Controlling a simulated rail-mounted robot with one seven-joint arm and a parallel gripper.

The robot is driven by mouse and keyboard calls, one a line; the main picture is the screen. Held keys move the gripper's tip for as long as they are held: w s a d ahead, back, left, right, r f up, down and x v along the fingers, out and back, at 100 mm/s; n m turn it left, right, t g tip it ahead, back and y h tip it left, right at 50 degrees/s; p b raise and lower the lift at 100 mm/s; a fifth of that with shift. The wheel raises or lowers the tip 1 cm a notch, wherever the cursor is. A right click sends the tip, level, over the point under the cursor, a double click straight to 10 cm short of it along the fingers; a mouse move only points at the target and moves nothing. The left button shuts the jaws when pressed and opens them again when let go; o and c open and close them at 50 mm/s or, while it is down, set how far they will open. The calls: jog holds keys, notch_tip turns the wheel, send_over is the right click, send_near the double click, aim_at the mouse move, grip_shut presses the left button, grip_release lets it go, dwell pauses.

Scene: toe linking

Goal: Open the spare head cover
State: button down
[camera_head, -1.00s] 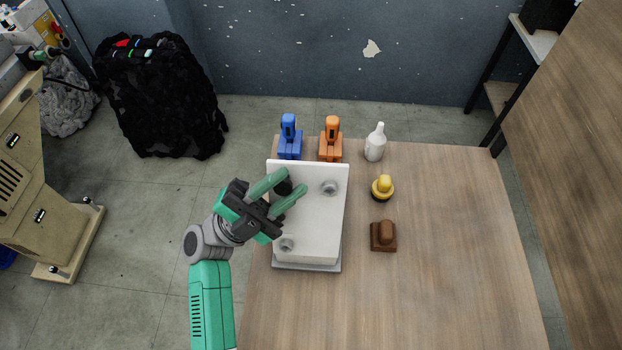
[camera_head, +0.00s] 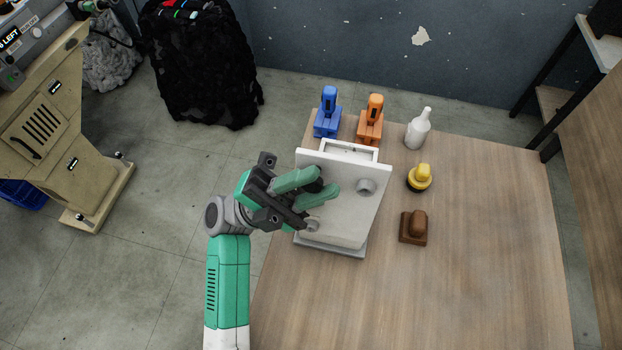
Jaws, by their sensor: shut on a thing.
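The spare head cover (camera_head: 345,215), a pale grey-white panel with round knobs on its face, stands tilted on a grey base (camera_head: 332,246) on the table. A white open-topped frame (camera_head: 350,149) shows behind its far edge. A grey knob (camera_head: 366,186) is on the cover's right side and another (camera_head: 312,226) is near its lower left. My gripper (camera_head: 326,186) reaches in from the left with its green fingers around a dark knob, mostly hidden, on the cover's upper part. It is shut on that knob.
A blue tool (camera_head: 327,114) and an orange tool (camera_head: 370,121) stand behind the cover. A white bottle (camera_head: 417,131), a yellow-topped piece (camera_head: 420,177) and a brown block (camera_head: 413,227) stand to its right. The table (camera_head: 450,300) is clear at the front and far right.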

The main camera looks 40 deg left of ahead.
jog(key=c, duration=1.2)
grip_release()
jog(key=shift+o, duration=0.2)
jog(key=v, duration=0.7)
jog(key=shift+s+a+f+b, duration=0.2)
jog(key=shift+a+f+b, duration=0.05)
jog(key=shift+f+b, duration=0.05)
